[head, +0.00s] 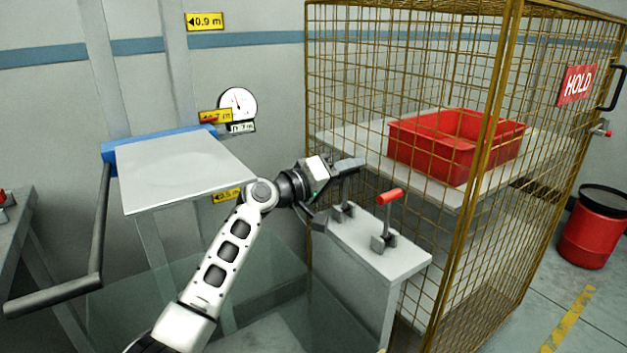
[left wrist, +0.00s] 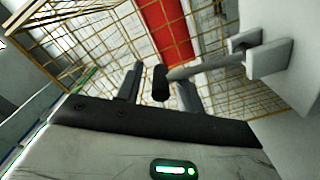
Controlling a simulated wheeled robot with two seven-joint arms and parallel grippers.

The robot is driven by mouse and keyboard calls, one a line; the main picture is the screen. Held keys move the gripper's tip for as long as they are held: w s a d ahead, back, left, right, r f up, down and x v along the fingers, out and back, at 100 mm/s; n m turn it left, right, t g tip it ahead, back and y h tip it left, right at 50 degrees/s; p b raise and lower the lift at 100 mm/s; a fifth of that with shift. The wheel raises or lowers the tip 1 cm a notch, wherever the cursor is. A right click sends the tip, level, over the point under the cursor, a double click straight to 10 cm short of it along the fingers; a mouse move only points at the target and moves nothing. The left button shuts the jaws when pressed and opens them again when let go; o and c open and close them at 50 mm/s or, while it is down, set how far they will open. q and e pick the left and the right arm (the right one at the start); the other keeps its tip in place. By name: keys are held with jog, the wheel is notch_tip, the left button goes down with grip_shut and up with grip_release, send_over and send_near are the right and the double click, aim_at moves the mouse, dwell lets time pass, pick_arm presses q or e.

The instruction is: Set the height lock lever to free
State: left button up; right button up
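A grey cabinet (head: 377,259) beside the cage carries two levers on its top. One lever (head: 390,196) has a red grip and stands upright on a grey bracket. The other stands to its left and is largely hidden by my left gripper (head: 334,193) in the head view. In the left wrist view this lever's black grip (left wrist: 160,83) lies between my left gripper's fingers (left wrist: 158,88), with a gap visible on each side. The left gripper is open. I cannot tell which lever is the height lock. My right gripper is not in view.
A wire cage (head: 480,150) with a HOLD sign (head: 577,85) holds a red bin (head: 440,145) on a shelf right behind the levers. A flat platform (head: 180,170) with height labels and a long grey bar (head: 102,220) stand left. A red drum (head: 592,235) stands far right.

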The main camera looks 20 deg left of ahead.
pick_arm(q)
jog(key=b+v, duration=0.1)
jog(key=v, duration=1.3)
jog(key=shift+s+a, duration=0.15)
jog(key=shift+s, duration=0.2)
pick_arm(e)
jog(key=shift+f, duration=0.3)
